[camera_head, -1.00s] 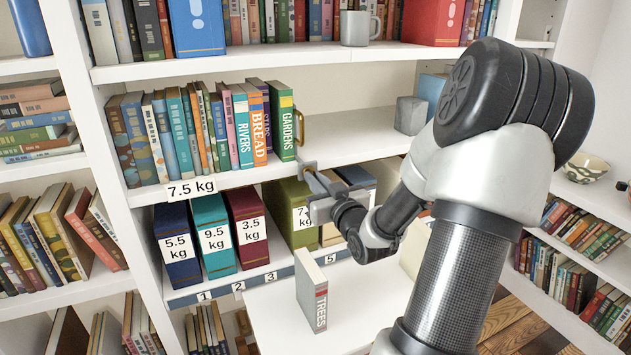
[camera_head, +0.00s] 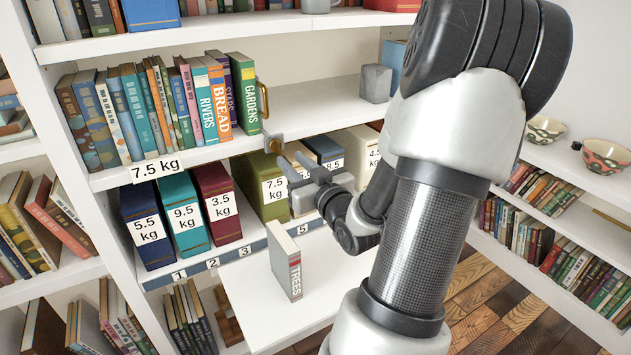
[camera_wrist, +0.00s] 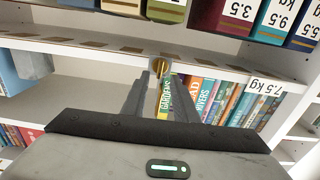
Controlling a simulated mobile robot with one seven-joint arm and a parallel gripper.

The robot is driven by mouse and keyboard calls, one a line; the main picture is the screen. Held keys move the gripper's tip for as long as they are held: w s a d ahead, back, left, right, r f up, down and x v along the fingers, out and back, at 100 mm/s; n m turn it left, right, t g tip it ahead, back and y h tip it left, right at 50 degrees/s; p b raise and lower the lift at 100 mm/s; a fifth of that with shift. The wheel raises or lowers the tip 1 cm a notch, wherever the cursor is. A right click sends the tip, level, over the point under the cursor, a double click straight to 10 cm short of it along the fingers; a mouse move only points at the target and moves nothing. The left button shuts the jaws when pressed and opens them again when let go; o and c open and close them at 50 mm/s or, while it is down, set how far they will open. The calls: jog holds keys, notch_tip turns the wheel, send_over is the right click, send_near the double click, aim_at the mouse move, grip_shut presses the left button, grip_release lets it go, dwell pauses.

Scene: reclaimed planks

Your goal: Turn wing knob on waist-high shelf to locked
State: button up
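The wing knob (camera_head: 273,143) is a small brass and grey fitting on the front edge of the waist-high shelf (camera_head: 215,152), just right of the green GARDENS book (camera_head: 248,95). The wrist view is upside down. There the brass knob (camera_wrist: 158,62) shows on the shelf edge, at or just beyond my fingertips. My gripper (camera_head: 297,163) is in front of the shelf edge, slightly right of and below the knob. In the wrist view my gripper (camera_wrist: 159,76) has its two fingers apart with a gap between them. I cannot tell whether they touch the knob. The knob's lock marking is not readable.
A brass handle (camera_head: 264,98) stands by the GARDENS book. Weight-labelled boxes (camera_head: 212,200) fill the shelf below. A grey TREES book (camera_head: 285,262) stands on a white surface beneath my gripper. A grey block (camera_head: 375,83) stands further right; the shelf between is clear.

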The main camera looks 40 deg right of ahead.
jog(key=p+v, duration=1.1)
jog(key=p, duration=0.4)
jog(key=shift+s, duration=0.15)
